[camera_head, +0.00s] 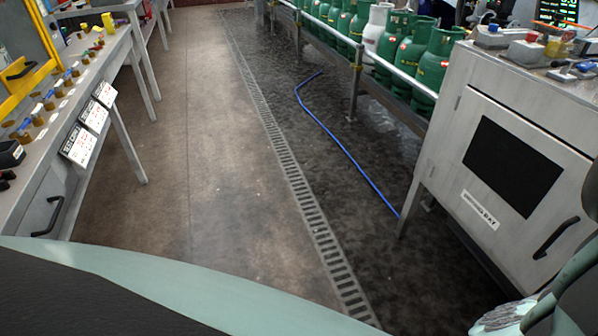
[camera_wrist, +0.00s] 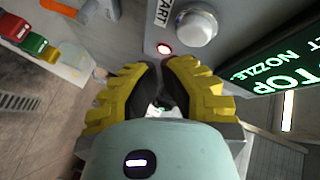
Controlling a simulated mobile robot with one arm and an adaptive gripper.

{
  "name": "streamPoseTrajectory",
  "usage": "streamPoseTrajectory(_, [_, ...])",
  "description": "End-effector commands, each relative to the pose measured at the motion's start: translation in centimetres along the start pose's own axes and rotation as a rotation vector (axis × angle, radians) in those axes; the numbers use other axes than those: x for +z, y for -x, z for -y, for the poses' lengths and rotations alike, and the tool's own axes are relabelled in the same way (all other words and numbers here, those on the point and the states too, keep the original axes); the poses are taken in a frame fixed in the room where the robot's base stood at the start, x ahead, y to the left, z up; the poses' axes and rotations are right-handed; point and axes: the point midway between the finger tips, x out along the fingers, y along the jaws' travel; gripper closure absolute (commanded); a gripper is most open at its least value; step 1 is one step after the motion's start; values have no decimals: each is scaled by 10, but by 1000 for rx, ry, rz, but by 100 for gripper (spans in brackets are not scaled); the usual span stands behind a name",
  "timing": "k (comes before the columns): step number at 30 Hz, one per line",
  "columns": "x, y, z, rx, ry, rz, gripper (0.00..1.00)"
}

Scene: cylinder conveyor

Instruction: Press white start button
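The white start button (camera_wrist: 197,25), a large round knob in a metallic ring, shows at the top of the wrist view on a grey panel. Part of a label (camera_wrist: 160,12) reading "ART" is to its left. A small lit red lamp (camera_wrist: 164,49) sits below and left of the button. My gripper (camera_wrist: 162,77), with yellow and black fingers, is just below the lamp in the picture. Its fingers are close together, with nothing seen held between them. It appears apart from the button, though the exact distance is unclear. The button is not identifiable in the head view.
In the head view, a grey cabinet (camera_head: 455,150) stands right, a workbench (camera_head: 50,165) left. Green gas cylinders (camera_head: 440,58) line a rail behind. A blue hose (camera_head: 345,150) crosses the otherwise open floor.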

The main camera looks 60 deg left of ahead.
Motion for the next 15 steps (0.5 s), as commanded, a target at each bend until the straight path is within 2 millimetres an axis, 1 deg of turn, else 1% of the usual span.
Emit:
streamPoseTrajectory(4, [2, -6, 3, 0, 0, -2, 100])
streamPoseTrajectory(14, [3, -7, 4, 1, 0, -2, 100])
streamPoseTrajectory(15, [3, -7, 4, 1, 0, -2, 95])
